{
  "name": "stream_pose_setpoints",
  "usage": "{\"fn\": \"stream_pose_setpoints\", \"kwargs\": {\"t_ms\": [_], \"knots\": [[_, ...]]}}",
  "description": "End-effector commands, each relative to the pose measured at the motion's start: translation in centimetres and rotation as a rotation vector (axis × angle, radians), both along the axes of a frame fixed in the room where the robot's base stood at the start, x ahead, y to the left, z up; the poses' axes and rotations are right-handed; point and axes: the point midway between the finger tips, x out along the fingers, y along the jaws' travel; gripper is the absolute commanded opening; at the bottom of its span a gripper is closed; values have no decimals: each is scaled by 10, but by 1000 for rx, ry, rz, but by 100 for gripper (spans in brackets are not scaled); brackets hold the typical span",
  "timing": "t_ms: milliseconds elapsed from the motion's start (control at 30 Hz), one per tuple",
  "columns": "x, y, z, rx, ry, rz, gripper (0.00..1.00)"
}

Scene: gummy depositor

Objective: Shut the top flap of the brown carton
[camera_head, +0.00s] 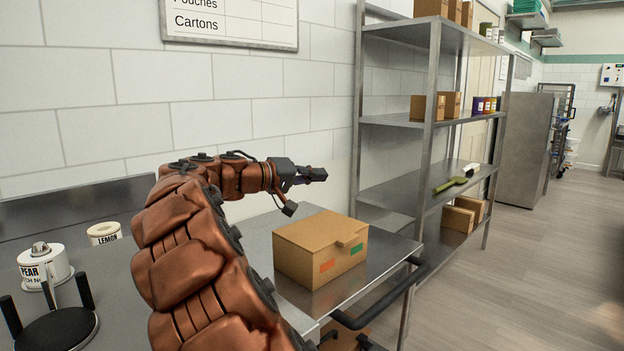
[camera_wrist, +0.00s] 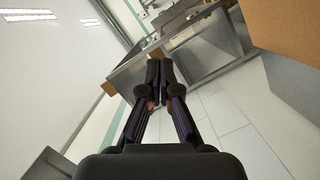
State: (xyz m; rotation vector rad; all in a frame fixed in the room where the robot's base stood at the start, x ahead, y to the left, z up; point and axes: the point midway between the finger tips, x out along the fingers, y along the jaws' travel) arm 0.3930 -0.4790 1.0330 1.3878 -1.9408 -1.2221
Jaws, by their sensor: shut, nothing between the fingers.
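The brown carton (camera_head: 303,243) stands on the steel table, with an orange and a green label on its front. Its top flap (camera_head: 318,228) lies flat or nearly flat over the box, and a short tab shows at the front right edge. I cannot tell whether a small gap is left under it. My gripper (camera_head: 322,174) is shut and empty, above and behind the carton, pointing right, apart from it. In the wrist view my closed fingers (camera_wrist: 160,66) show in the middle, and a close brown cardboard surface (camera_wrist: 284,30) fills the upper right.
The steel table (camera_head: 385,249) has a dark rail at its right end. A PEAR canister (camera_head: 45,266), a LEMON container (camera_head: 104,233) and a black round stand (camera_head: 58,332) are at left. A metal shelf rack (camera_head: 432,120) with small boxes stands to the right; the wall is behind.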

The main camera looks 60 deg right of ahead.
Motion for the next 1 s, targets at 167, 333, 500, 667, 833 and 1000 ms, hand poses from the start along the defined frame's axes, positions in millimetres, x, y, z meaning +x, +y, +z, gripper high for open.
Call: {"fn": "stream_pose_setpoints", "kwargs": {"t_ms": [167, 333, 500, 667, 833, 1000], "knots": [[-3, 1, -1, -1, 0, -1, 0], [-3, 1, -1, 0, 1, 0, 0], [-3, 1, -1, 0, 1, 0, 0], [-2, 4, 0, -1, 1, 0, 0], [1, 24, 5, -1, 0, 4, 0], [5, 53, 13, -1, 0, 3, 0]]}}
